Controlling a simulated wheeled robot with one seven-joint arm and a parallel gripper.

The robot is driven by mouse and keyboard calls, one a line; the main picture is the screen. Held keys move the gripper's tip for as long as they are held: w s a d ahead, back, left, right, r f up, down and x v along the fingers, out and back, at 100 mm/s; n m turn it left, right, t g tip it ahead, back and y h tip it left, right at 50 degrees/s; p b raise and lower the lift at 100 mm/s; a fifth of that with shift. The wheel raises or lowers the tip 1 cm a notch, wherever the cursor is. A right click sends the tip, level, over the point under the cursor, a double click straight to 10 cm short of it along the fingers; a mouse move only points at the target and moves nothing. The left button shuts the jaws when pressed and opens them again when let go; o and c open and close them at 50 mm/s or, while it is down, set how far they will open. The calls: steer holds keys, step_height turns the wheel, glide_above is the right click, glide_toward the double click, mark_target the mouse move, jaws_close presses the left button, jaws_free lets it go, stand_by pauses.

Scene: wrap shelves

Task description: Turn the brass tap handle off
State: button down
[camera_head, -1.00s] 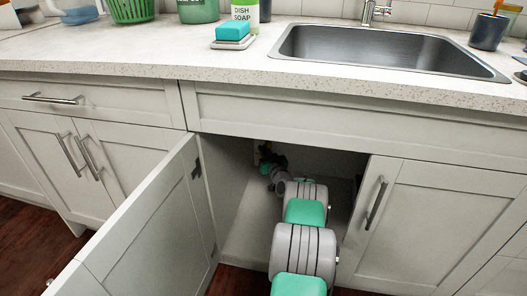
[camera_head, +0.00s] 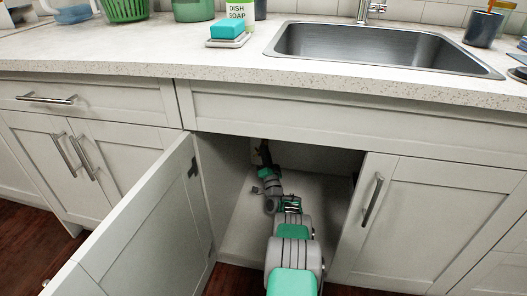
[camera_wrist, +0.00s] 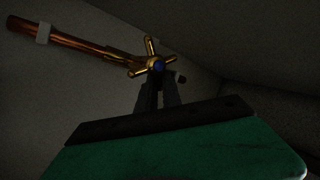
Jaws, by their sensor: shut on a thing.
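The brass tap handle (camera_wrist: 157,66) shows in the wrist view as a cross of gold spokes with a blue centre. It sits at the end of a copper pipe (camera_wrist: 70,41) that runs to the upper left. My gripper (camera_wrist: 157,88) reaches up to the handle, and its dark fingers are shut on the handle's lower part. Which spoke is between the fingers is too dark to tell. In the head view my gripper (camera_head: 264,158) is deep inside the open cabinet at its back left, and the handle is hardly visible there.
The open cabinet door (camera_head: 150,225) stands to the left of my arm. The closed right door (camera_head: 425,220) bounds the opening. The countertop (camera_head: 130,58) with the sink (camera_head: 385,48) is above. The cabinet floor (camera_head: 240,235) looks clear.

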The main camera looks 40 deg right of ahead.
steer(key=shift+s+f+m+h, duration=0.15)
steer(key=shift+m+h, duration=0.4)
steer(key=shift+m, duration=0.4)
steer(key=shift+w+f+m+h, duration=0.15)
steer(key=shift+m+h, duration=0.4)
steer(key=shift+m, duration=0.4)
steer(key=shift+s+d+g, duration=0.1)
steer(key=shift+s+g, duration=0.05)
steer(key=shift+g, duration=0.15)
steer(key=c, duration=1.5)
jaws_free()
steer(key=shift+s, duration=0.1)
steer(key=p+v, duration=0.3)
steer(key=v, duration=0.4)
steer(key=shift+s+a+f, duration=0.2)
steer(key=shift+f, duration=0.05)
steer(key=shift+c, duration=0.4)
